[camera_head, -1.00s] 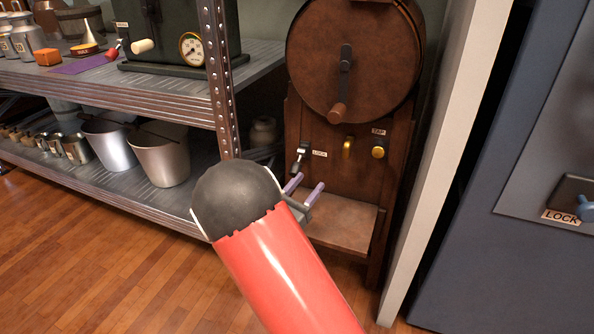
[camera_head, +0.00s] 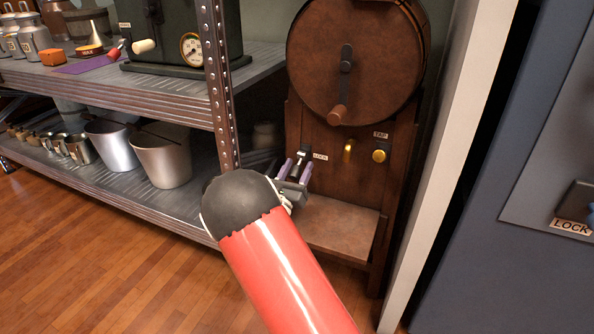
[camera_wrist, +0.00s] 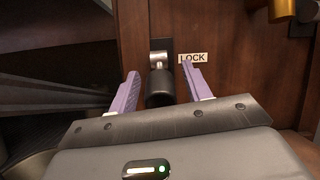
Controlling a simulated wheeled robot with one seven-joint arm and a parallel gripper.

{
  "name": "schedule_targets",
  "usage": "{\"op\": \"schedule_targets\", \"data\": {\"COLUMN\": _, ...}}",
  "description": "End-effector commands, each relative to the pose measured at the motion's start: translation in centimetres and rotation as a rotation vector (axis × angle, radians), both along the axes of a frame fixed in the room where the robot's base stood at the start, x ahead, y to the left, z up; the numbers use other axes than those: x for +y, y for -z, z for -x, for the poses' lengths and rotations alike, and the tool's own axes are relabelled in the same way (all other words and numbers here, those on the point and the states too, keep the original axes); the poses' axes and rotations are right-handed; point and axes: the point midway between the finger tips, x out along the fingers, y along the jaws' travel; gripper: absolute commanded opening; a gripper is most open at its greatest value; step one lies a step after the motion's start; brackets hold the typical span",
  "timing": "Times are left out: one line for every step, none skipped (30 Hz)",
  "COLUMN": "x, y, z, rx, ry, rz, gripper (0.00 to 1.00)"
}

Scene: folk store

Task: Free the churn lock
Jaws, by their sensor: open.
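The churn (camera_head: 345,72) is a brown wooden drum on a wooden stand, with a crank on its front. Its lock lever (camera_head: 303,152) sits at the left of the stand front, beside a LOCK label (camera_head: 320,157). In the wrist view the lever (camera_wrist: 159,82) has a metal stem and a black grip that points toward me and down. My gripper (camera_head: 296,168) is open, its two purple fingers at the lever. In the wrist view the fingers (camera_wrist: 163,90) stand to either side of the black grip, with gaps visible. Whether they touch it I cannot tell.
A brass spout (camera_head: 348,150) and a yellow knob (camera_head: 379,155) under a TAP label are right of the lock. A metal shelf post (camera_head: 218,85) stands close on the left. A white wall edge (camera_head: 445,150) is on the right. A bare wooden ledge (camera_head: 335,228) lies below.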

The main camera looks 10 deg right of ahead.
Motion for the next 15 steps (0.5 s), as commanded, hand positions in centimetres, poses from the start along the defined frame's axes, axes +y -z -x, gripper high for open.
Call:
{"op": "schedule_targets", "data": {"x": -0.02, "y": -0.02, "z": -0.01, "rx": 0.0, "ry": 0.0, "rz": 0.0, "gripper": 0.49}}
{"op": "schedule_targets", "data": {"x": -0.02, "y": -0.02, "z": -0.01, "rx": 0.0, "ry": 0.0, "rz": 0.0, "gripper": 0.49}}
{"op": "schedule_targets", "data": {"x": -0.03, "y": -0.01, "z": 0.0, "rx": 0.0, "ry": 0.0, "rz": 0.0, "gripper": 0.49}}
{"op": "schedule_targets", "data": {"x": -0.02, "y": -0.02, "z": 0.0, "rx": 0.0, "ry": 0.0, "rz": 0.0, "gripper": 0.49}}
{"op": "schedule_targets", "data": {"x": -0.02, "y": -0.01, "z": 0.01, "rx": 0.0, "ry": 0.0, "rz": 0.0, "gripper": 0.49}}
{"op": "schedule_targets", "data": {"x": -0.02, "y": -0.01, "z": 0.01, "rx": 0.0, "ry": 0.0, "rz": 0.0, "gripper": 0.45}}
{"op": "schedule_targets", "data": {"x": -0.02, "y": -0.01, "z": 0.01, "rx": 0.0, "ry": 0.001, "rz": 0.0, "gripper": 0.41}}
{"op": "schedule_targets", "data": {"x": -0.02, "y": 0.0, "z": 0.01, "rx": 0.0, "ry": 0.001, "rz": 0.0, "gripper": 0.37}}
{"op": "schedule_targets", "data": {"x": -0.02, "y": 0.0, "z": 0.01, "rx": 0.0, "ry": 0.001, "rz": -0.001, "gripper": 0.32}}
{"op": "schedule_targets", "data": {"x": -0.02, "y": 0.0, "z": 0.01, "rx": 0.0, "ry": 0.001, "rz": -0.001, "gripper": 0.28}}
{"op": "schedule_targets", "data": {"x": -0.01, "y": 0.0, "z": 0.02, "rx": 0.0, "ry": 0.001, "rz": -0.001, "gripper": 0.24}}
{"op": "schedule_targets", "data": {"x": -0.01, "y": 0.0, "z": 0.02, "rx": 0.0, "ry": 0.001, "rz": -0.001, "gripper": 0.19}}
{"op": "schedule_targets", "data": {"x": -0.01, "y": 0.0, "z": 0.02, "rx": 0.0, "ry": 0.001, "rz": -0.001, "gripper": 0.15}}
{"op": "schedule_targets", "data": {"x": -0.01, "y": 0.0, "z": 0.02, "rx": 0.0, "ry": 0.001, "rz": -0.001, "gripper": 0.11}}
{"op": "schedule_targets", "data": {"x": -0.01, "y": 0.0, "z": 0.02, "rx": 0.0, "ry": 0.001, "rz": -0.001, "gripper": 0.06}}
